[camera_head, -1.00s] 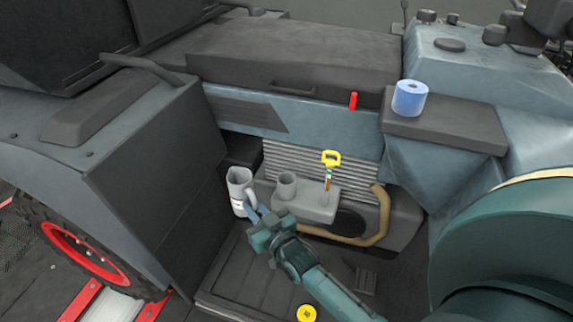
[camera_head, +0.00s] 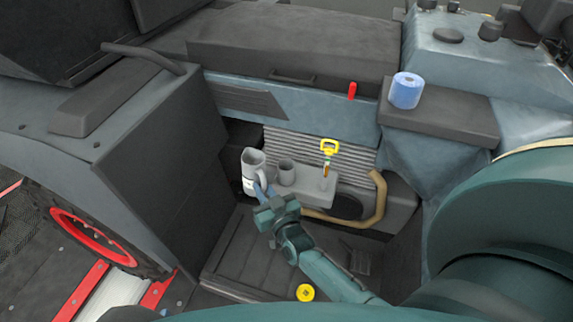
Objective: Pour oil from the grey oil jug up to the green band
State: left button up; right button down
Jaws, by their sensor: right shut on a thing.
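The grey oil jug (camera_head: 251,166), with a white label low on its side, is upright just left of the grey filler neck (camera_head: 287,171) on the engine. My right gripper (camera_head: 263,191) is shut on the jug's handle, on its right side. The dipstick with a yellow ring handle (camera_head: 329,147) stands in the engine to the right of the filler neck; a small green band shows on it below the handle. No oil stream shows, and the jug's inside is too small to read. My left gripper is out of view.
A yellow cap (camera_head: 305,292) lies on the dark floor panel below. A tan hose (camera_head: 375,205) curves along the engine's right side. A blue paper roll (camera_head: 405,91) stands on the ledge at right. A dark side panel (camera_head: 170,170) stands close left of the jug.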

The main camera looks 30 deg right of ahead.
jog(key=shift+d+r+m, duration=0.15)
jog(key=shift+d+m, duration=0.15)
jog(key=shift+m, duration=0.6)
pick_arm(q)
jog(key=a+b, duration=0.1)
jog(key=b, duration=0.1)
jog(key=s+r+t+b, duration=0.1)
jog(key=b, duration=0.1)
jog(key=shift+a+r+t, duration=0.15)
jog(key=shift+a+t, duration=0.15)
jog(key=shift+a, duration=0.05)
pick_arm(e)
jog(key=m, duration=0.3)
jog(key=d+r+m, duration=0.1)
jog(key=m, duration=0.2)
jog(key=d+r+m, duration=0.1)
jog(key=m, duration=0.2)
jog(key=shift+m, duration=0.4)
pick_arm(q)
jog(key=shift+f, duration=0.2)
pick_arm(e)
jog(key=shift+r+m, duration=0.6)
jog(key=shift+m, duration=0.5)
